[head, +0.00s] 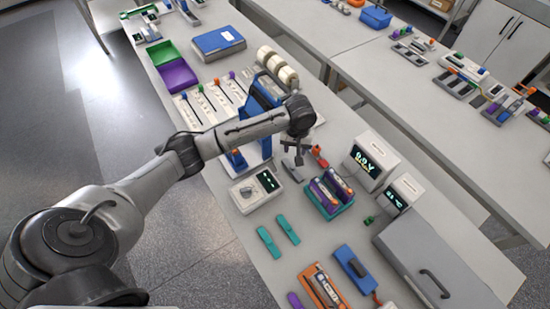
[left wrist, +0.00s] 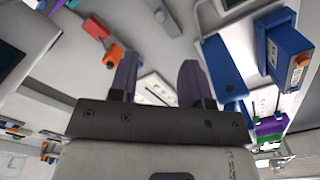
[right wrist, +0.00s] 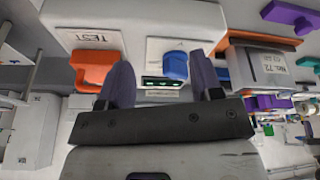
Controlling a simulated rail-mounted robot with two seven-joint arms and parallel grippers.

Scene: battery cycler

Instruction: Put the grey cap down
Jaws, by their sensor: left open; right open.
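My left gripper (head: 298,153) is open above the bench, just right of the blue upright stand (head: 264,97). Its two fingers are apart in the left wrist view (left wrist: 158,75), with nothing seen held between them. A small grey piece (head: 292,171) lies on the bench just below this gripper; I cannot tell whether it is the grey cap. No other grey cap can be made out. My right gripper (right wrist: 160,75) is open in the right wrist view, with nothing held, in front of a white unit (right wrist: 135,17) marked TEST. It is outside the head view.
A teal tray with purple cells (head: 331,190) stands right of the left gripper. A white device (head: 255,190) is in front of it. Red-orange connectors (head: 318,156) lie close by. Bare bench lies around the teal strips (head: 287,229).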

